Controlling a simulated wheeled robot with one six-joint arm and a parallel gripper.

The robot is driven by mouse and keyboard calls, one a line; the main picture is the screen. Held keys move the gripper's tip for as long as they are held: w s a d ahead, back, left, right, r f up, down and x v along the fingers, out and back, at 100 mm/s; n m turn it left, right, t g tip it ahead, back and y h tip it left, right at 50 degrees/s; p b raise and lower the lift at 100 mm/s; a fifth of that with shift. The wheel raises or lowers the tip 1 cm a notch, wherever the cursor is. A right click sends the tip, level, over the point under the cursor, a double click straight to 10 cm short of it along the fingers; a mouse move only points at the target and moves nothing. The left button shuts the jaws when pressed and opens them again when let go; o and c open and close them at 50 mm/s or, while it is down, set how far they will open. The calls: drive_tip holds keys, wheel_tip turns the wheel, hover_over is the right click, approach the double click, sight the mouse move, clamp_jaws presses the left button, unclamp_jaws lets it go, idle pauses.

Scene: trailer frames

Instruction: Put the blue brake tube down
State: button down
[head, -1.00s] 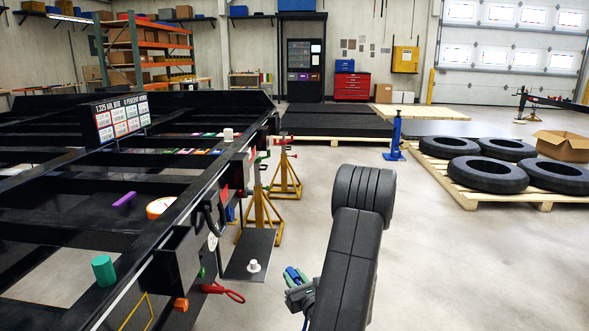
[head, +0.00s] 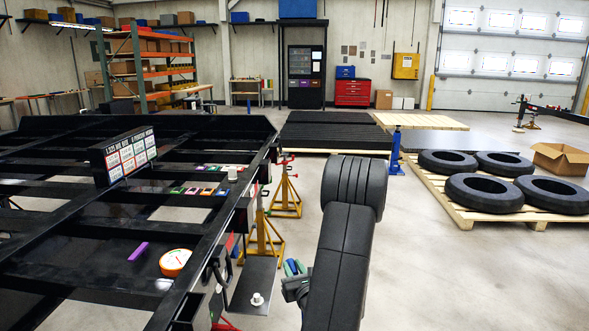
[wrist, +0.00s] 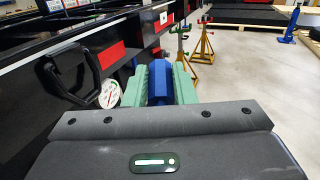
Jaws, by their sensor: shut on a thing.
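The blue brake tube (wrist: 159,84) is between the two green fingers of my gripper (wrist: 160,88) in the wrist view. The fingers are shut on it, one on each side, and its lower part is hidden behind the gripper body. In the head view my gripper (head: 294,268) is partly hidden by my arm, with a little blue showing at the fingers. It is held right of the trailer frame (head: 190,270), near a small dark plate (head: 255,280) on the frame's side. A white fitting (head: 257,299) stands on that plate.
Yellow jack stands (head: 286,192) stand under the frame's right side. A black handle (wrist: 68,76) and a round gauge (wrist: 109,94) are close left in the wrist view. Tires (head: 483,193) lie on a pallet (head: 463,212) at right. The floor between is clear.

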sight(296, 269)
drive_tip(key=shift+h, duration=0.3)
drive_tip(key=r+p, duration=0.1)
drive_tip(key=r, duration=0.1)
drive_tip(key=r+p, duration=0.2)
drive_tip(key=r, duration=0.1)
drive_tip(key=r+p, duration=0.1)
drive_tip(key=r, duration=0.1)
drive_tip(key=shift+w+d+r, duration=0.1)
drive_tip(key=shift+d+r, duration=0.05)
drive_tip(key=shift+d, duration=0.2)
drive_tip(key=shift+f, duration=0.2)
wheel_tip(296, 269, down, 25)
drive_tip(key=s+n+y+b, duration=0.1)
drive_tip(key=y+b, duration=0.1)
drive_tip(key=b, duration=2)
drive_tip(key=shift+s, duration=0.15)
drive_tip(key=shift+r, duration=0.1)
